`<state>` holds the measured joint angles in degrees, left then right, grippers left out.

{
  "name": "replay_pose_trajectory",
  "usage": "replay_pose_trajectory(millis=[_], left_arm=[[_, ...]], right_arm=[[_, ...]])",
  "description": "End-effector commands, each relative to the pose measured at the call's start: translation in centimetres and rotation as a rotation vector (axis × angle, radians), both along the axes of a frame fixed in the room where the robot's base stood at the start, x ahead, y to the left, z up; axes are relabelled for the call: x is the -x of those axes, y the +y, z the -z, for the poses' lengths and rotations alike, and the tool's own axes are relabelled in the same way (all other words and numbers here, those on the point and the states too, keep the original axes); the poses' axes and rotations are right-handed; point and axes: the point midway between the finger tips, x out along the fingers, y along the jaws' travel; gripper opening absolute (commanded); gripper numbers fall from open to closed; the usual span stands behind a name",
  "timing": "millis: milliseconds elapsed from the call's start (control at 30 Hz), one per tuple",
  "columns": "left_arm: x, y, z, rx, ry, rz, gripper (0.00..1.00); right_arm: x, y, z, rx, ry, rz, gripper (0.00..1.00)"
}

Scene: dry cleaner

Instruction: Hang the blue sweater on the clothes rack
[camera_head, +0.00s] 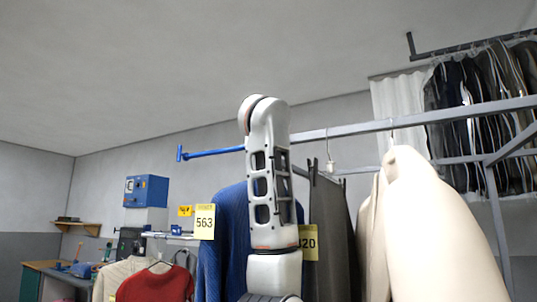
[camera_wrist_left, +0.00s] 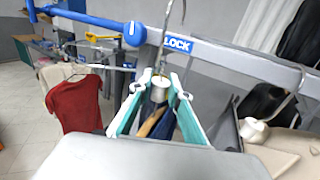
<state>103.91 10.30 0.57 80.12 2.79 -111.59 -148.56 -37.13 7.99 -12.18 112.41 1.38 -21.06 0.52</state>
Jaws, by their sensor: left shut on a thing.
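The blue sweater (camera_head: 232,235), with a yellow tag marked 563 (camera_head: 204,222), hangs behind my left arm in the head view. My left gripper (camera_wrist_left: 159,84) is shut on the white neck of its hanger (camera_wrist_left: 160,88) in the left wrist view. The hanger's metal hook (camera_wrist_left: 178,18) rises above the fingers, close to the rail of the clothes rack (camera_head: 410,122). I cannot tell whether the hook touches the rail. A little of the sweater (camera_wrist_left: 165,128) shows between the fingers. My arm hides the gripper in the head view. My right gripper is not in view.
The rack has a blue end bar (camera_head: 215,153) and a blue LOCK label (camera_wrist_left: 178,44). A dark garment (camera_head: 330,235) and a cream garment (camera_head: 430,230) hang to the right. A red garment (camera_head: 155,285) hangs at lower left.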

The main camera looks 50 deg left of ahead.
Motion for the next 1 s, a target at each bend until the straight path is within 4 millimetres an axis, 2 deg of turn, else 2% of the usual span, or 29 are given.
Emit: replay_pose_trajectory(millis=[267, 1000], left_arm=[[-0.1, 0.0, -0.1, -0.001, -0.002, 0.000, 0.00], [-2.5, 0.8, -0.2, -0.001, -0.002, 0.000, 0.00]], right_arm=[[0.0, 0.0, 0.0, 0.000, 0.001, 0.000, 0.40], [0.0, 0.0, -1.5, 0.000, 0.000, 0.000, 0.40]])
